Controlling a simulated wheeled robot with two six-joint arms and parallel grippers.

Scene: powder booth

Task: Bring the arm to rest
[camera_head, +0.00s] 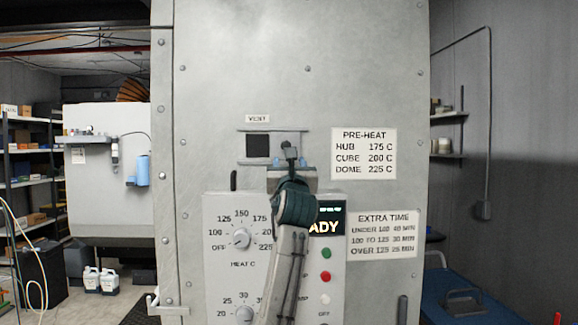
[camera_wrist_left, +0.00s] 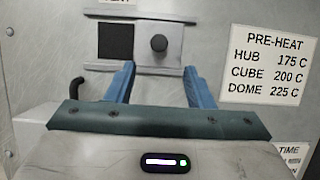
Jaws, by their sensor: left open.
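My left gripper (camera_head: 289,163) is in front of the grey booth panel, just below the vent. In the left wrist view its two blue fingers (camera_wrist_left: 159,70) are spread apart with nothing between them. The vent's dark round knob (camera_wrist_left: 158,44) lies just beyond the fingertips, in line with the gap, and looks clear of them. The vent's square dark opening (camera_head: 257,146) shows left of the knob, under the VENT label (camera_head: 257,118). My left arm covers part of the control panel. My right gripper is in neither view.
The control panel (camera_head: 222,215) has a HEAT C dial (camera_head: 241,238), a partly hidden display (camera_head: 331,224), a green button (camera_head: 326,253) and a red button (camera_head: 325,276). A PRE-HEAT sign (camera_head: 364,153) and EXTRA TIME sign (camera_head: 384,234) are right. A blue cart (camera_head: 470,300) stands lower right.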

